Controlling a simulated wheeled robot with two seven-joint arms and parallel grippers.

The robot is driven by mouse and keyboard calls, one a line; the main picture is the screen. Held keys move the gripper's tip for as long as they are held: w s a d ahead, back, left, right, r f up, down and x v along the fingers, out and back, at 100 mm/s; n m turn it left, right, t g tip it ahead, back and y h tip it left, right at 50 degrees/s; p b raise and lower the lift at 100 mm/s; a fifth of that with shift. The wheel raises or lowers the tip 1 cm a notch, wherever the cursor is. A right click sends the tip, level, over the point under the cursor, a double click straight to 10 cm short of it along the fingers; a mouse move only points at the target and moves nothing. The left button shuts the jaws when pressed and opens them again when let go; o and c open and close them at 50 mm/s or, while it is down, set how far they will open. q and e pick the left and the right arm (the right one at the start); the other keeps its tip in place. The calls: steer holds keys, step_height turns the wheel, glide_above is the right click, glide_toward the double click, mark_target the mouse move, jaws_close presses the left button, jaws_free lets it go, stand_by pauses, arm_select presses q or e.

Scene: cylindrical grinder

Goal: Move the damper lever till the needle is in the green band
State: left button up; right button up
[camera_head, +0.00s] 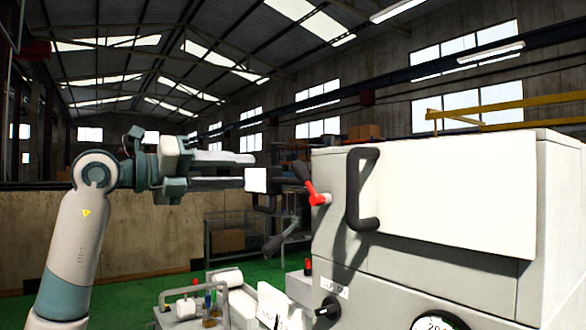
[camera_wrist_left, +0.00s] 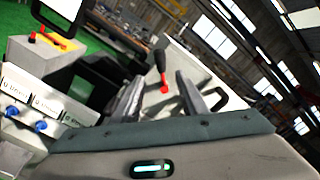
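A lever with a red hub and arm (camera_head: 318,198) and a black grip (camera_head: 301,172) sits on the left end of the grey machine; its grip tilts up and left. It also shows in the left wrist view, its red part (camera_wrist_left: 164,88) beyond my fingers. My left gripper (camera_head: 248,170) is open and empty, left of the lever and apart from it; in the wrist view the fingers (camera_wrist_left: 159,78) stand apart, with the lever in line with the gap. A round dial (camera_head: 436,323) is cut off at the bottom edge; I see no needle or green band. My right gripper is not in view.
The grey machine (camera_head: 420,265) fills the right, with a black door handle (camera_head: 364,190) near the lever. A second, grey lever (camera_head: 283,238) with a dark grip hangs lower left.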

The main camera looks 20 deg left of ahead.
mark_target(296, 172)
arm_select(q)
steer(key=p+x, duration=0.5)
steer(key=x, duration=0.8)
steer(key=shift+s+r, duration=0.1)
steer(key=shift+w+d+p, duration=0.35)
steer(key=shift+w+p, duration=0.05)
steer(key=shift+w, duration=0.05)
jaws_close()
